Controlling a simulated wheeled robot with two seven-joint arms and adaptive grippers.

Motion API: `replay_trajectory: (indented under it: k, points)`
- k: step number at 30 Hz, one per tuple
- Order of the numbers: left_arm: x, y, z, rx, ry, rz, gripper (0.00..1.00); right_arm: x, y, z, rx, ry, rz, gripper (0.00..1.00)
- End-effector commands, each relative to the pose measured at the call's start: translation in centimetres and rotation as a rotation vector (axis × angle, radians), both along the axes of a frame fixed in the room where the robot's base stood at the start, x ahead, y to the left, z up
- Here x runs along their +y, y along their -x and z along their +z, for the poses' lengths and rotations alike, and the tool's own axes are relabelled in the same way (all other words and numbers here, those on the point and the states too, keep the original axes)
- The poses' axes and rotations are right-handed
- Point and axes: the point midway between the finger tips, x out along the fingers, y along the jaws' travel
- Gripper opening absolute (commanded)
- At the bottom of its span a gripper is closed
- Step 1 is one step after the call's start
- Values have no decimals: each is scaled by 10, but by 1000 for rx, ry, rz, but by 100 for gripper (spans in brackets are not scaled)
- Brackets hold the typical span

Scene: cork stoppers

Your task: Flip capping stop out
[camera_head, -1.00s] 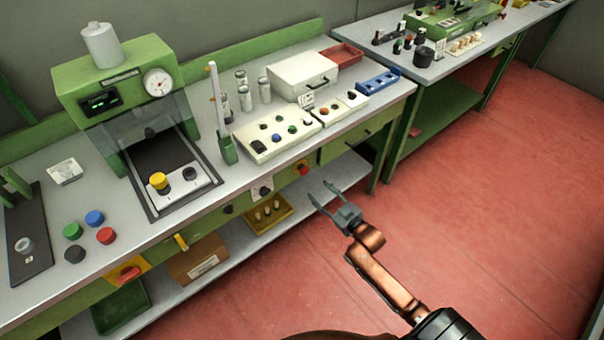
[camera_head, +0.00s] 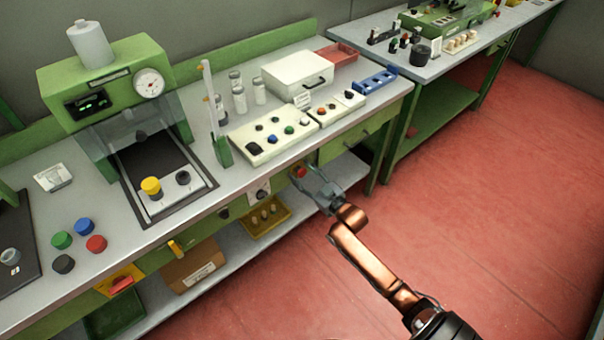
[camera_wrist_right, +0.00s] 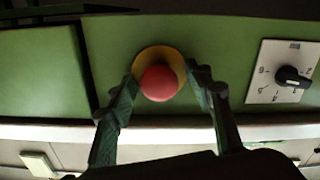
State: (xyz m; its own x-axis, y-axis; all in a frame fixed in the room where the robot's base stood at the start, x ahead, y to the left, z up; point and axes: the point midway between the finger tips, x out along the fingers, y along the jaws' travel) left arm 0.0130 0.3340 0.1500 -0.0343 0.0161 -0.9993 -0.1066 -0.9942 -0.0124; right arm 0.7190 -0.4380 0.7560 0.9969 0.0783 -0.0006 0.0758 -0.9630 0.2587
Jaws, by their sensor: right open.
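A round red stop button (camera_head: 299,172) on a yellow collar sits on the green front of the bench, below the tabletop. In the right wrist view the red button (camera_wrist_right: 159,83) shows head-on, with the yellow ring (camera_wrist_right: 150,57) around it. My right gripper (camera_head: 312,180) is at the bench front, its fingers pointing at the button. In the right wrist view the open fingers of my right gripper (camera_wrist_right: 163,81) stand on either side of the button. I cannot tell if they touch it. My left gripper is not in view.
A black rotary dial on a white plate (camera_wrist_right: 273,91) is beside the button. A red handle on a yellow plate (camera_head: 121,284) is farther left on the front. A lower shelf holds a yellow tray (camera_head: 264,222) and a cardboard box (camera_head: 192,265). The red floor (camera_head: 480,200) is clear.

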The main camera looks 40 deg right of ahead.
Motion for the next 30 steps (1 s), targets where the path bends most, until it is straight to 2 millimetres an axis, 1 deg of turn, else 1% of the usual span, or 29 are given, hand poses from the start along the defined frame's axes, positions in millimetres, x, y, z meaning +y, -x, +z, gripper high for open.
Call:
replay_trajectory:
  k: [2, 4, 22, 23, 30]
  points:
    - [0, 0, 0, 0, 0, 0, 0, 0, 0, 0, 0, 0, 0, 47]
    - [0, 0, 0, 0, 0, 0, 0, 0, 0, 0, 0, 0, 0, 43]
    - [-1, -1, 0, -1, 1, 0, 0, 0, 0, 0, 0, 0, 1, 1]
    - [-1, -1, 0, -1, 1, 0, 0, 0, 0, 0, 0, 0, 1, 0]
    - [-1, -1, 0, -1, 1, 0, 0, 1, 0, 0, 0, -1, 1, 0]
